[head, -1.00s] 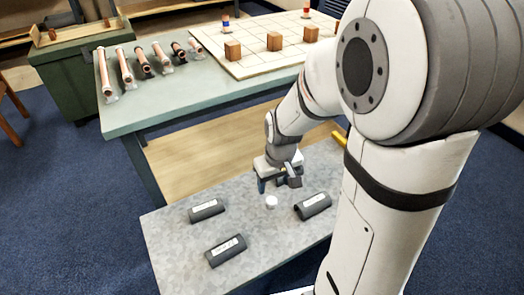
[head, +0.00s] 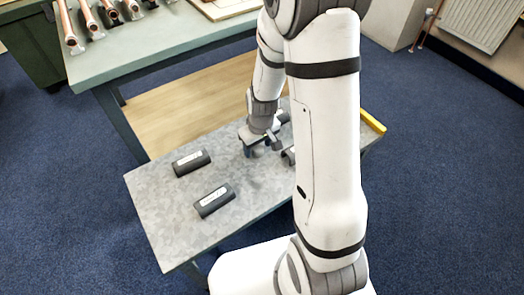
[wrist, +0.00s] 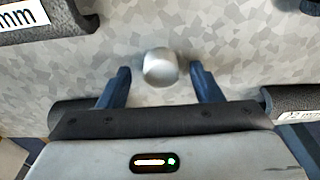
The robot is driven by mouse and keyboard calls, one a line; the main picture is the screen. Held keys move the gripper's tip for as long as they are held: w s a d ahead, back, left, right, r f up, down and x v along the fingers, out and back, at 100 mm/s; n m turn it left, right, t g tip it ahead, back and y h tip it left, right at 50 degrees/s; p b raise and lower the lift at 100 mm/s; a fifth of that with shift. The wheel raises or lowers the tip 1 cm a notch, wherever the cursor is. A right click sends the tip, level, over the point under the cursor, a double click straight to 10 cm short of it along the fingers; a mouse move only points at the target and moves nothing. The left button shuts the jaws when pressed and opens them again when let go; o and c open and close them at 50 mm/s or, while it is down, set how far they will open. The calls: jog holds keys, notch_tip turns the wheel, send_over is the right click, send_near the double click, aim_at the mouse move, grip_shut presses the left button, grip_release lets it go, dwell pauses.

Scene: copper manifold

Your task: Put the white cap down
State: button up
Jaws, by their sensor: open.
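The white cap (wrist: 160,67) is a small, round, pale piece on the mottled grey tabletop (head: 160,207). In the wrist view it lies between the two blue fingertips of my gripper (wrist: 159,72), with a gap on each side. My gripper is open and holds nothing. In the head view my gripper (head: 262,149) is low over the grey table, and I cannot make out the cap there.
Two dark grey labelled holders (head: 191,162) (head: 214,200) lie left of my gripper; a third (head: 288,156) is partly hidden by my arm. A green bench (head: 150,50) with copper pipes (head: 90,20) stands behind. The grey table's front left is clear.

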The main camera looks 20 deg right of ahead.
jog(key=shift+f, duration=0.2)
jog(key=c, duration=1.1)
